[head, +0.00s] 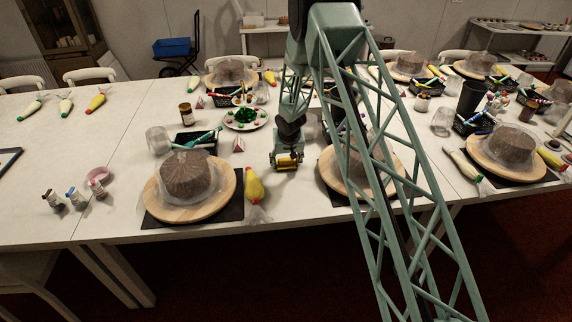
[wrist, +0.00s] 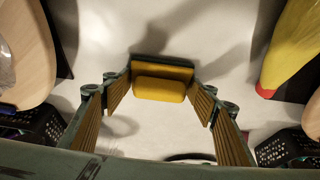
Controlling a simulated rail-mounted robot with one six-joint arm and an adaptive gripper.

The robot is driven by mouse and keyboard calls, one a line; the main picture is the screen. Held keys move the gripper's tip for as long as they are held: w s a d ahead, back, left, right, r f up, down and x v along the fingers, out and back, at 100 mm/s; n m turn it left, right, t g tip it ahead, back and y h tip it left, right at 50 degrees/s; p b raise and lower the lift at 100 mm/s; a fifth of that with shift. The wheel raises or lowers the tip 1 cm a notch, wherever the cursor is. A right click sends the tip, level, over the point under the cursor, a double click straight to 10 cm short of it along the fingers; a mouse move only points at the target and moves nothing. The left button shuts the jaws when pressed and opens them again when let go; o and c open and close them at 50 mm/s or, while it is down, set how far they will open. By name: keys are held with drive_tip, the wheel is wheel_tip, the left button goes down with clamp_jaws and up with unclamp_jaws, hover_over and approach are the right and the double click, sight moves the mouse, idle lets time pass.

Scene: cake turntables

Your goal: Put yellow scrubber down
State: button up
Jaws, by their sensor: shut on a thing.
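The yellow scrubber (wrist: 160,88), with a dark edge behind it, is between the fingers of my gripper (wrist: 160,97) in the wrist view. My gripper is shut on it, with ridged finger pads at its left and right sides. In the head view my gripper (head: 287,158) points down over the white table (head: 285,215) between two cake turntables, and the scrubber (head: 289,164) shows at its tip. It appears low over the table; whether the scrubber touches the surface I cannot tell.
A cake turntable (head: 165,211) stands left of my gripper and another (head: 337,182) right of it. A yellow piping bag (head: 254,185) lies close by on the left. A plate of sweets (head: 244,126) is behind. A small patch of table under my gripper is clear.

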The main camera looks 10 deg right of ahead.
drive_tip(key=shift+f+b, duration=0.2)
drive_tip(key=shift+b, duration=0.15)
drive_tip(key=o, duration=1.1)
drive_tip(key=shift+f, duration=0.1)
drive_tip(key=shift+c, duration=0.2)
drive_tip(key=shift+r+p, duration=0.3)
drive_tip(key=shift+r, duration=0.25)
drive_tip(key=p+v, duration=0.1)
drive_tip(key=v, duration=1)
drive_tip(key=shift+s+r, duration=0.15)
drive_tip(key=shift+r, duration=0.15)
